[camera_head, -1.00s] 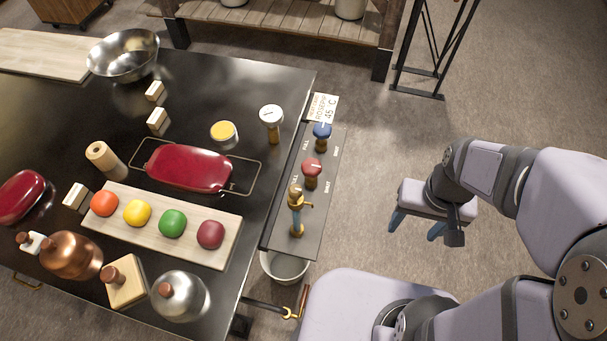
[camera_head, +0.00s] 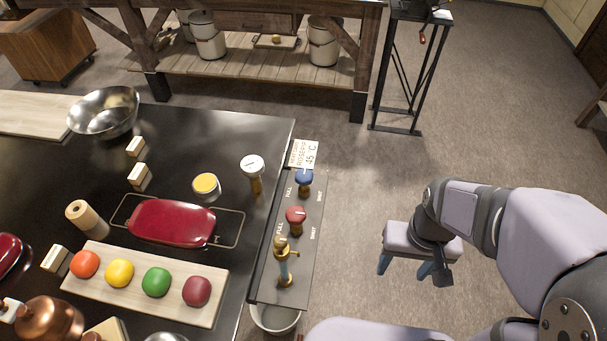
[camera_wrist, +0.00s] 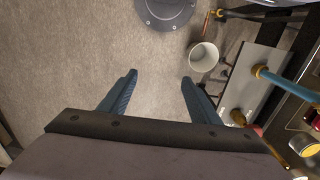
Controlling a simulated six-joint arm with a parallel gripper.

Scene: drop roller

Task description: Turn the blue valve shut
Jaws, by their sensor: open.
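The blue valve (camera_head: 304,178) is a round blue knob on a brass stem, at the far end of a dark panel (camera_head: 262,288) along the table's right edge. Labels "FULL" and "SHUT" flank it. A red valve (camera_head: 296,215) stands in front of it, and a brass tap (camera_head: 283,262) nearer still. My gripper (camera_head: 412,268) hangs over the floor to the right of the panel, well apart from the valves. In the wrist view my gripper (camera_wrist: 159,82) is open and empty, its blue fingers wide apart. The blue valve cannot be made out there.
A white bucket (camera_head: 275,319) sits below the panel's near end; it also shows in the wrist view (camera_wrist: 203,57). A white-topped gauge (camera_head: 252,164) stands left of the valves. A sign (camera_head: 304,153) stands behind the blue valve. Floor right of the panel is clear.

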